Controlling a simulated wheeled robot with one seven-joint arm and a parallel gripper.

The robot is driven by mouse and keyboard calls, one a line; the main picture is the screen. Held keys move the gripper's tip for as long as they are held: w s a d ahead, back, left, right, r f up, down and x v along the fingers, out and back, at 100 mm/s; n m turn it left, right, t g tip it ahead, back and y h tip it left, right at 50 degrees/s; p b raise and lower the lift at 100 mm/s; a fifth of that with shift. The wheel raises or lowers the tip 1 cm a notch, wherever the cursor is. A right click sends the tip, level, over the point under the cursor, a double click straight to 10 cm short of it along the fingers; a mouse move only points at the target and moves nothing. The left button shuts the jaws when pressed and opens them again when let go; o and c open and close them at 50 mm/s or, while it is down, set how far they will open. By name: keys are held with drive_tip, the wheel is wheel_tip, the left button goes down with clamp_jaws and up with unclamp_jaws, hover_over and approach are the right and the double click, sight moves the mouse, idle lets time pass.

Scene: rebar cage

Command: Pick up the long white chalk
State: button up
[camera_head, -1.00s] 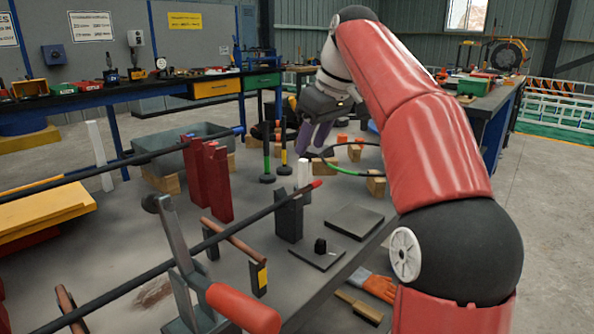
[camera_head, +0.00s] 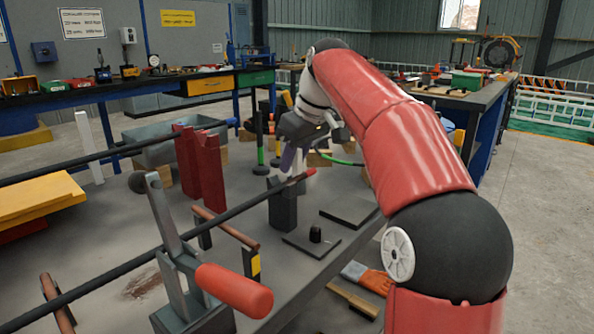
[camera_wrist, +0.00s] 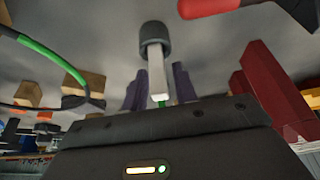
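The white chalk (camera_wrist: 157,75) shows in the wrist view as a pale upright stick in a dark grey round holder (camera_wrist: 155,38). In the head view it is mostly hidden around my gripper and the red-tipped bar. My gripper (camera_head: 292,160) has purple fingers pointing down at the far part of the table. In the wrist view one finger (camera_wrist: 134,92) is left of the chalk and the other (camera_wrist: 184,84) is right of it. Gaps show on both sides, so the fingers look open around the chalk and apart from it.
A long dark bar with a red tip (camera_head: 305,174) passes close to my gripper over a dark block (camera_head: 282,205). Red uprights (camera_head: 208,170) stand to the left. A green-and-black cable (camera_head: 345,162) and wooden blocks lie behind. A red-handled lever (camera_head: 235,290) is in front.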

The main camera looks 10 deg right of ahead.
clamp_jaws()
drive_tip(key=shift+r, duration=0.1)
